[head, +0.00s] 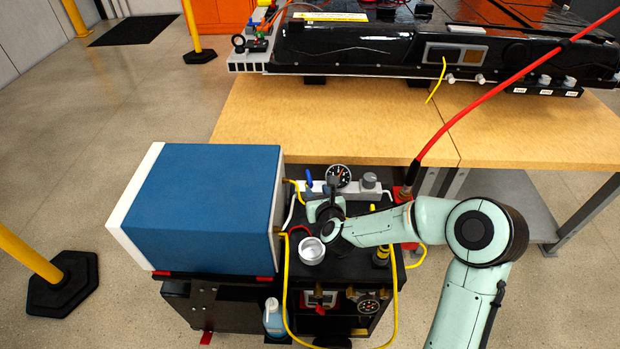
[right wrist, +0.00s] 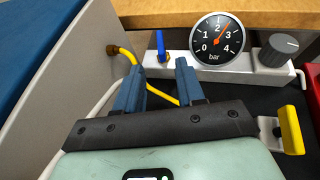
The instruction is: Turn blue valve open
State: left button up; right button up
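The blue valve lever (right wrist: 160,46) stands upright on the left part of a light grey manifold block. It also shows in the head view (head: 309,179), just right of the blue cabinet. My right gripper (right wrist: 158,72) is open and empty, its two dark blue-grey fingers pointing toward the manifold. In the right wrist view the lever appears beyond the gap between the fingertips, and no contact shows. In the head view the right gripper (head: 332,188) is over the cart top, right of the lever, partly hidden by my wrist. My left gripper is not in view.
A pressure gauge (right wrist: 217,39) reads between 2 and 3 bar, beside a grey knob (right wrist: 280,47). A yellow handle (right wrist: 291,130) is at right. A yellow hose (right wrist: 127,54) runs behind the fingers. The blue cabinet (head: 209,206) is left; a silver cup (head: 312,251) stands nearby.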

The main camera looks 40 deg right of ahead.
aim_at(310, 177)
jog(key=b+x, duration=0.1)
jog(key=x, duration=0.9)
jog(key=shift+w+d+f, duration=0.1)
jog(key=shift+w+f, duration=0.15)
grip_shut()
